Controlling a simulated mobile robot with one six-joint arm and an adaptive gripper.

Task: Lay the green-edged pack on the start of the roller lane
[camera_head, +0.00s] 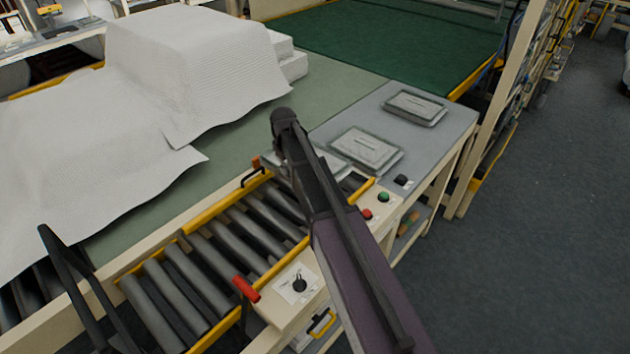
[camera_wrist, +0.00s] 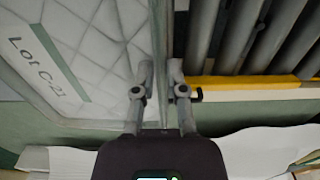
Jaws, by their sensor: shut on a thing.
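The green-edged pack (camera_wrist: 100,38) fills the left of the wrist view. It is pale and quilted, with a label reading Lot C-21. My gripper (camera_wrist: 160,92) is shut on the pack's near edge, one finger on each side. In the head view, a pale pack part (camera_head: 332,160) shows beside my arm, which hides much of it and my fingers. The roller lane (camera_head: 225,245) has dark grey rollers between yellow rails; its far end is close to this pack. The rollers (camera_wrist: 235,35) also show right of the pack in the wrist view. Whether the pack touches them I cannot tell.
Two other packs, a nearer one (camera_head: 366,149) and a farther one (camera_head: 415,107), lie on the grey table (camera_head: 455,120). White wadding sheets (camera_head: 190,60) drape left of the lane. A red lever (camera_head: 246,289) and button panel (camera_head: 300,284) border the lane's right side.

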